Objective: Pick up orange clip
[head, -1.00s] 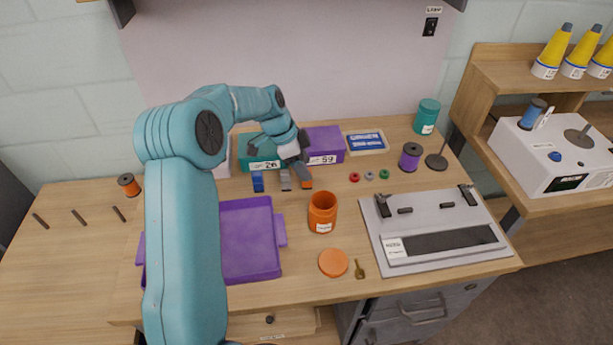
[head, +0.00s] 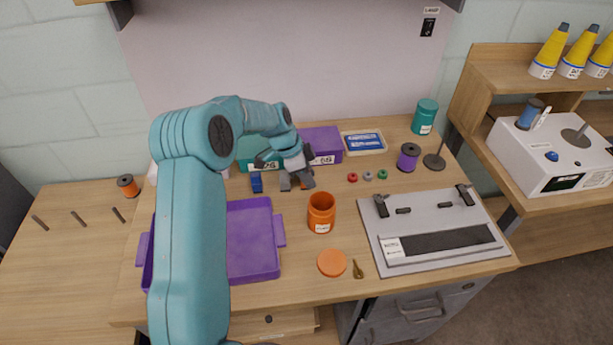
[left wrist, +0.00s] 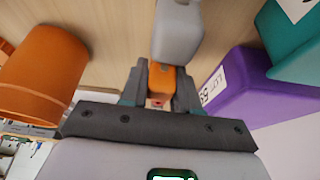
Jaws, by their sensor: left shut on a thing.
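The orange clip (left wrist: 161,80) sits between the two fingers of my left gripper (left wrist: 160,92) in the left wrist view, and the fingers are shut on it. In the head view my left gripper (head: 298,183) is down at the row of clips near the back of the table, and it hides most of the orange clip. A grey clip (left wrist: 178,35) lies just beyond the orange one in the left wrist view. A blue clip (head: 256,183) stands to the left in the head view. My right gripper is not in view.
A purple box (head: 323,142) and a teal box (head: 246,150) stand right behind the clips. An orange pot (head: 321,212) is in front and to the right. A purple tray (head: 262,270) lies to the front left. Small colored rings and a grey loom board (head: 425,258) are to the right.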

